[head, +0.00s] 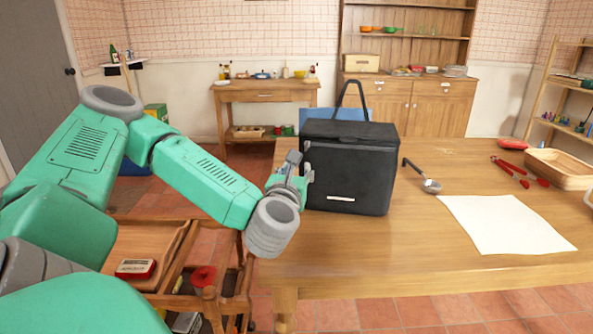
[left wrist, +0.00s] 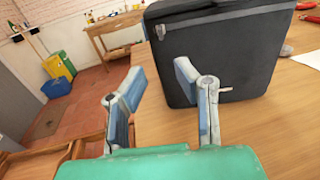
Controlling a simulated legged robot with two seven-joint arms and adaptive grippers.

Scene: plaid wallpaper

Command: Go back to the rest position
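My left gripper (head: 300,168) is at the left side of a black box-shaped bag (head: 349,170) with a raised handle, which stands upright on the wooden table (head: 420,285). In the left wrist view, the two blue-grey fingers of my left gripper (left wrist: 160,72) are spread apart with nothing between them. The bag (left wrist: 225,50) is just beyond the right finger there; I cannot tell whether they touch. My right gripper is not in view.
A ladle (head: 431,186), a white sheet (head: 507,224), red tongs (head: 520,172) and a wooden tray (head: 562,168) lie on the table to the right. A wooden cart (head: 150,240) stands below my left arm. The table's front middle is clear.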

